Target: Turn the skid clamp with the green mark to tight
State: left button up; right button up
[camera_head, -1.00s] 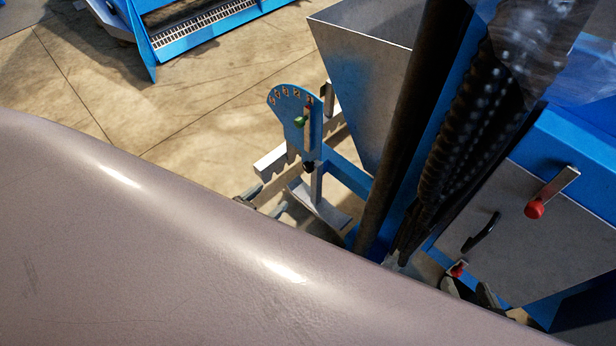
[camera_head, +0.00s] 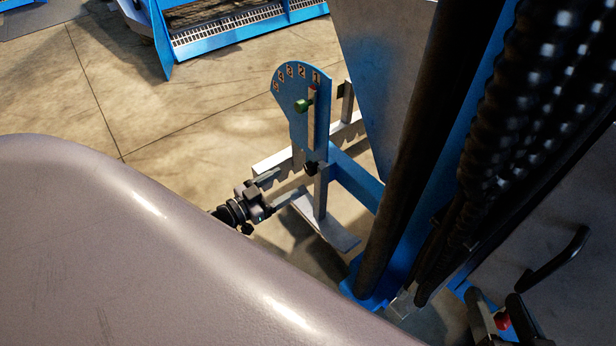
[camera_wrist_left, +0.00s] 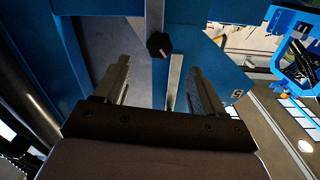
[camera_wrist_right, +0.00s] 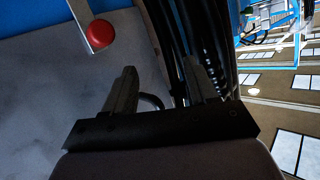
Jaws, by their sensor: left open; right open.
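I cannot tell which part is the skid clamp. My left gripper (camera_head: 288,184) is open and empty just left of and below the black knob. In its wrist view (camera_wrist_left: 158,78) the knob lies ahead, between the finger directions, apart from them. My right gripper (camera_wrist_right: 158,75) is open by a grey panel; nothing shows gripped.
A red ball knob (camera_wrist_right: 100,33) on a metal arm is ahead left of the right gripper. A black handle (camera_head: 560,262) is on the grey panel. A dark post (camera_head: 405,160) and black hose (camera_head: 520,110) stand between my grippers. Open concrete floor (camera_head: 120,90) lies left.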

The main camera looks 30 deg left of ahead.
aim_at(308, 170)
pick_arm(q)
jog(key=b+x, duration=0.2)
jog(key=x, duration=0.4)
jog(key=shift+w+d+b, duration=0.15)
jog(key=shift+w+b, duration=0.1)
jog(key=shift+b, duration=0.05)
jog(key=shift+w+d, duration=0.15)
jog(key=shift+w, duration=0.15)
pick_arm(e)
jog(key=shift+s+d+r+n+t+h, duration=0.15)
jog(key=shift+d+n+t, duration=0.15)
jog(key=shift+d, duration=0.15)
jog(key=shift+s+d+r+n+t+h, duration=0.1)
jog(key=shift+d+n+t+h, duration=0.1)
jog(key=shift+d+t, duration=0.15)
pick_arm(q)
jog(key=c, duration=1.1)
